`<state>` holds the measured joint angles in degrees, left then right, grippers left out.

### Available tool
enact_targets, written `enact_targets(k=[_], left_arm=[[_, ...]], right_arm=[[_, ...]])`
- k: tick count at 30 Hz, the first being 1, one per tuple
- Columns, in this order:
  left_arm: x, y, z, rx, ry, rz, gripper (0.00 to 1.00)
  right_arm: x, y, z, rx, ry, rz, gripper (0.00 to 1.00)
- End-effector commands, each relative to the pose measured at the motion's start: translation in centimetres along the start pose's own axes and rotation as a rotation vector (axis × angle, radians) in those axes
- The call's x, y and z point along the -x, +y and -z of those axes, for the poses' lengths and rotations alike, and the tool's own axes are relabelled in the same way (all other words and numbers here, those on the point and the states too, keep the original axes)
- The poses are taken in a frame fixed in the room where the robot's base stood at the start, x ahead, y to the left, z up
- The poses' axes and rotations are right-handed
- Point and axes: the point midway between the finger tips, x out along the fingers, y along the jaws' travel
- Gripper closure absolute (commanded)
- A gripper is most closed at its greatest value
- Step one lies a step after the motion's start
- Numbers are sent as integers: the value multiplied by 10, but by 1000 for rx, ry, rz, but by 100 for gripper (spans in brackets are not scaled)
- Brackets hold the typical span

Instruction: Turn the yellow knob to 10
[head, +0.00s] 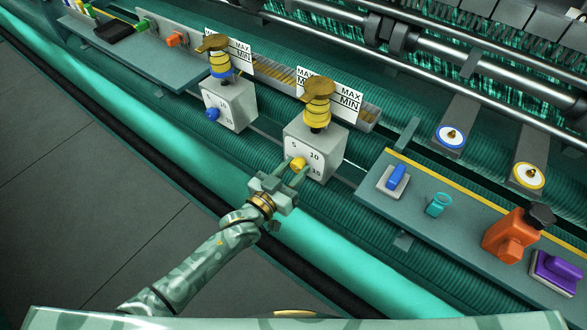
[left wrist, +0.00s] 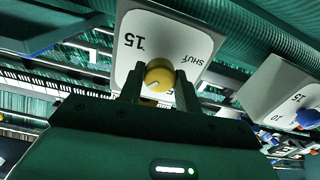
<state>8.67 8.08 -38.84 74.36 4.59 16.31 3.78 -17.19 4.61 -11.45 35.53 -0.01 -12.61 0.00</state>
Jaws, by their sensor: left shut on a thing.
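The yellow knob (head: 298,164) sits on the front of a grey dial box (head: 325,138) under a yellow spool-like fitting. In the head view 5, 10 and 15 show around it. My left gripper (head: 291,176) is shut on the knob, one finger on each side. In the left wrist view the knob (left wrist: 159,74) sits between the fingers of the gripper (left wrist: 160,88). A short pale mark on it points to the lower left. The upside-down dial face (left wrist: 165,35) shows 15 and SHUT; 5 and 10 are hidden there. My right gripper is out of view.
A similar box with a blue knob (head: 212,114) stands to the left.

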Motion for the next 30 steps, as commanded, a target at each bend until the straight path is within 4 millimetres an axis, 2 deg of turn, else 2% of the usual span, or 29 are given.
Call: enact_targets(k=[5, 6, 8, 9, 17, 20, 23, 30], left_arm=[[2, 1, -4, 0, -10, 0, 89], [2, 1, -4, 0, -10, 0, 64], [2, 0, -4, 0, -9, 0, 47], [2, 0, -4, 0, -8, 0, 45], [2, 0, -2, 1, -4, 0, 45], [8, 0, -2, 1, -4, 0, 45], [25, 0, -2, 1, -5, 1, 45], [91, 0, -2, 0, -8, 0, 45]], right_arm=[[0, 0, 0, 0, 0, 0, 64], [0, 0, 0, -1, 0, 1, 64], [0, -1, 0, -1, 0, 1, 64], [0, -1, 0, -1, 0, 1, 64], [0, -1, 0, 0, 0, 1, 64], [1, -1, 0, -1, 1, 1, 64], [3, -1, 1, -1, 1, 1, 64], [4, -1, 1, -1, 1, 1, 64]])
